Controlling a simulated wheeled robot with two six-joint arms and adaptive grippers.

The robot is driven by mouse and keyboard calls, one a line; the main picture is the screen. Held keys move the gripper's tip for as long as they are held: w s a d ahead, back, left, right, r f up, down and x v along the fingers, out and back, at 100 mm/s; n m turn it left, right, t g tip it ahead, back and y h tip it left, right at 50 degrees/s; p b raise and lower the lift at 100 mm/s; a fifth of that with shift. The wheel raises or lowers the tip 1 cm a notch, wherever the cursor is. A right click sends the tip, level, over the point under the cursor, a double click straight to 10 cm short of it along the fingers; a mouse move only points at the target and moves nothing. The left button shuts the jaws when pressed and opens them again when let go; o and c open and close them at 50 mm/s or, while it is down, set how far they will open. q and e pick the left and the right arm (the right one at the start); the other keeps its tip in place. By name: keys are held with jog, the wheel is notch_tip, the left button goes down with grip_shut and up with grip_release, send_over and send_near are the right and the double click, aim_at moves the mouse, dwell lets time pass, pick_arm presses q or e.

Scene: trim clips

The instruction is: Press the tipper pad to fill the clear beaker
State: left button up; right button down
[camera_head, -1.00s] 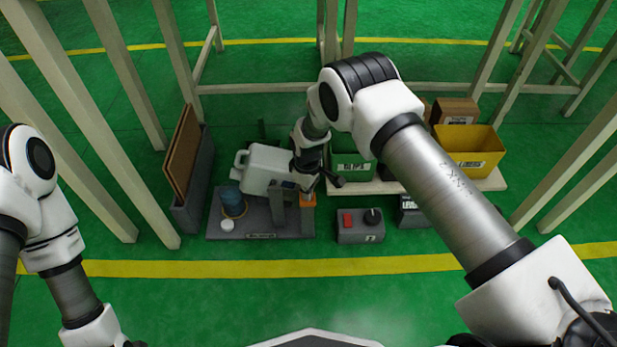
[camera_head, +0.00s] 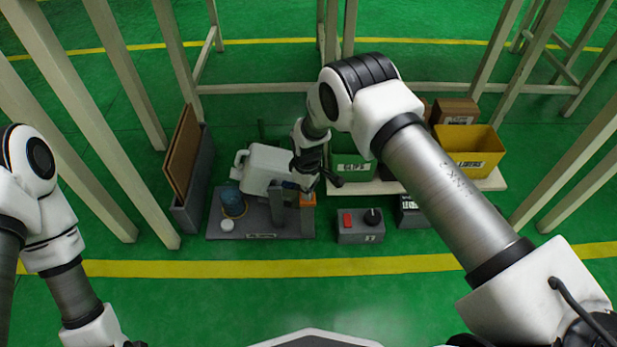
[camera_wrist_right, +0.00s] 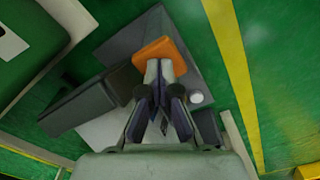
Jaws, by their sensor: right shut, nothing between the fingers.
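The orange tipper pad (camera_head: 308,200) sits at the right end of a grey base plate (camera_head: 222,183). It also shows in the wrist view (camera_wrist_right: 160,48). My right gripper (camera_head: 306,187) is shut and empty, its fingertips (camera_wrist_right: 158,72) at the pad and overlapping its edge; I cannot tell how firmly they touch. A pale jug (camera_head: 265,166) lies tilted over the plate, partly hidden by my right arm. The clear beaker (camera_head: 232,203), bluish inside, stands on the plate at left; its fill level is too small to read. My left gripper (camera_head: 136,344) is barely in view at the bottom edge.
A grey box with a red switch and black knob (camera_head: 360,226) stands right of the plate. A green bin (camera_head: 352,168) and yellow bin (camera_head: 468,150) stand behind. A grey holder with brown boards (camera_head: 188,170) is at left. The floor in front is clear.

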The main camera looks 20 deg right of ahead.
notch_tip(320, 180, up, 13)
jog(key=p, duration=1)
jog(key=shift+p, duration=0.35)
jog(key=shift+f, duration=0.15)
dwell(0.3)
